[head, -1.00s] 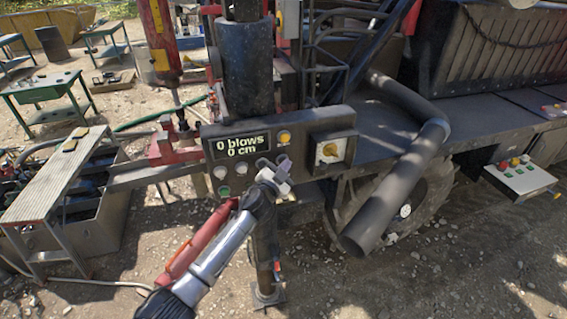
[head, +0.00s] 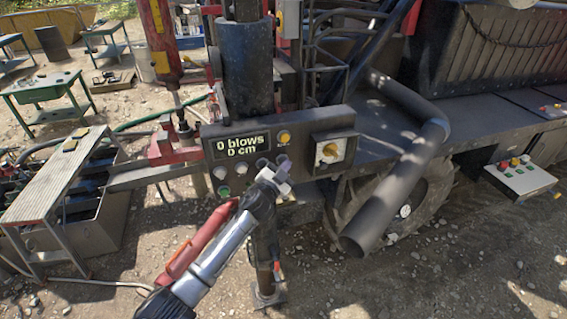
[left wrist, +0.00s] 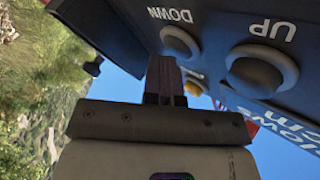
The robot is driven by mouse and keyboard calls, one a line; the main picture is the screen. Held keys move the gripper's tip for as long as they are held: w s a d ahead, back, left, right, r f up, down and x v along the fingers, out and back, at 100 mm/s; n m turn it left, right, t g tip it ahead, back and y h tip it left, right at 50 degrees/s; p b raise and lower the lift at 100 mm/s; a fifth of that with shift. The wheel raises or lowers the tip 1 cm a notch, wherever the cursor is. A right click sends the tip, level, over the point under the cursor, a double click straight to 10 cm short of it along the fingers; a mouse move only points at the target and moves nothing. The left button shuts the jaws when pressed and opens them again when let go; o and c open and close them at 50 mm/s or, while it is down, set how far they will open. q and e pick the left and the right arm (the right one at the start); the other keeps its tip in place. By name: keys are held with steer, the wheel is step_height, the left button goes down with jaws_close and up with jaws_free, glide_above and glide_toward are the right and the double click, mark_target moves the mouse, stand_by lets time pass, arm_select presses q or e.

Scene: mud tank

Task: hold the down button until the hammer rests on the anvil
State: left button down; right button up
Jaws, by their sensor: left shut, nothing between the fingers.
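The dark control panel (head: 305,172) carries a display reading "0 blows 0 cm". In the left wrist view the round DOWN button (left wrist: 180,42) sits beside the round UP button (left wrist: 262,70). My left gripper (head: 283,161) is at the panel's lower front, its fingers shut and empty. In the left wrist view its fingertips (left wrist: 164,62) are close to the DOWN button; I cannot tell whether they touch it. A red and yellow cylinder (head: 160,40) hangs above a thin rod at the left; I cannot tell for certain which parts are hammer and anvil. My right gripper is not in view.
A yellow button (head: 284,137) and a boxed switch (head: 330,151) are on the same panel. A thick grey pipe (head: 395,190) hangs to the right. A grey bench (head: 60,175) stands at left. A separate button box (head: 520,178) is at far right.

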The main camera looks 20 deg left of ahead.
arm_select(q)
steer(key=shift+s+d+p, duration=0.5)
steer(key=shift+s+d, duration=0.1)
steer(key=shift+s, duration=0.15)
steer(key=s+d+p, duration=0.2)
steer(key=s+d, duration=0.1)
steer(key=shift+s+d, duration=0.1)
steer(key=shift+s, duration=0.3)
stand_by(0.4)
